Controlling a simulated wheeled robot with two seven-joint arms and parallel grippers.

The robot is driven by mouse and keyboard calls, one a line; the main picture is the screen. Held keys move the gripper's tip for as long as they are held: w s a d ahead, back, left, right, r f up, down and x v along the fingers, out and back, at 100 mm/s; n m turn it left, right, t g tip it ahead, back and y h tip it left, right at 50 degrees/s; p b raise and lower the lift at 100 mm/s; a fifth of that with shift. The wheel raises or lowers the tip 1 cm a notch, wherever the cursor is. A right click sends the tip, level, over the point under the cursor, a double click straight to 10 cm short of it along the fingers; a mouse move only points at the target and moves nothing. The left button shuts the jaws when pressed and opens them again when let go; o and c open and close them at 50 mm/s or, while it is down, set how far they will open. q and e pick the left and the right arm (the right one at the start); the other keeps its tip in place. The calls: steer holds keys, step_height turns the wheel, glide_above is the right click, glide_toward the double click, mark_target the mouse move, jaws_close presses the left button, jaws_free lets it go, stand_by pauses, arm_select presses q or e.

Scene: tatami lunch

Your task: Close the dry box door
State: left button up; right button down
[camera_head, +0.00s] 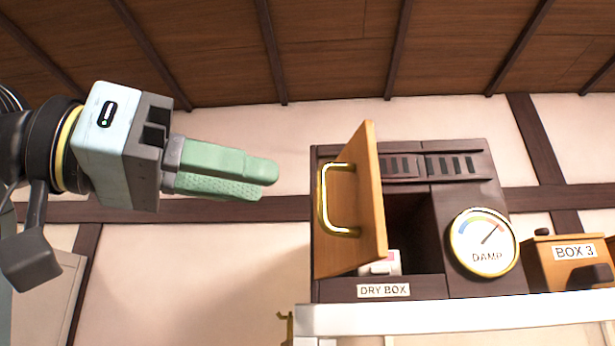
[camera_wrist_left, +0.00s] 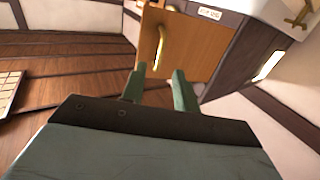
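The dry box (camera_head: 470,165) is a dark brown cabinet at the right in the head view. Its orange wooden door (camera_head: 368,200) stands open, hinged out toward me, with a brass handle (camera_head: 324,200) on its face. A small pale item (camera_head: 382,265) sits partly hidden inside. My left gripper (camera_head: 266,182), with green fingers, is left of the door, apart from the handle. In the left wrist view its fingers (camera_wrist_left: 160,71) are spread and empty, with the door (camera_wrist_left: 190,50) and handle (camera_wrist_left: 160,48) beyond them. My right gripper is not in view.
A round DAMP gauge (camera_head: 484,243) is on the cabinet front. An orange BOX 3 (camera_head: 565,270) stands to the right. The cabinet rests on a white shelf (camera_head: 430,318), with a small brass hook (camera_head: 285,325) at its left. The space between gripper and door is clear.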

mark_target(323, 212)
arm_select(q)
steer(key=p+x, duration=0.1)
steer(key=x, duration=0.5)
steer(key=shift+w+d, duration=0.2)
steer(key=shift+d, duration=0.05)
jaws_close()
